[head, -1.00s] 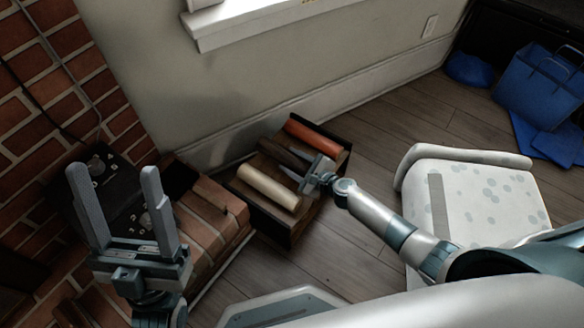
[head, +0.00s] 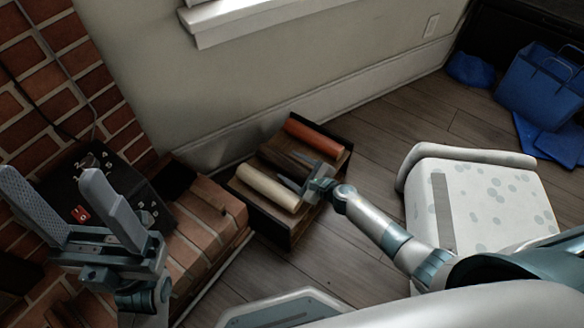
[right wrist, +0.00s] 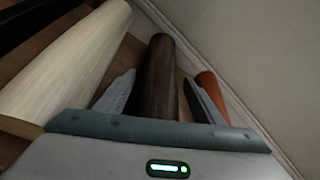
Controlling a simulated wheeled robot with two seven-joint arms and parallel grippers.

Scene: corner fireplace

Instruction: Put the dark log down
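The dark log (head: 283,160) lies in the wooden box (head: 282,238) between the cream log (head: 268,187) and the orange-red log (head: 313,136). My right gripper (head: 301,174) is at the box with its fingers on either side of the dark log. In the right wrist view, the dark log (right wrist: 160,75) runs away from the gripper (right wrist: 158,100), with a gap beside each finger. The gripper's near end hides part of the log. My left gripper (head: 65,205) is open and empty, raised over the brick hearth at the left.
The wall and window sill are behind. A white dotted seat (head: 490,200) stands right of my right arm. Blue bags (head: 540,85) lie at the far right.

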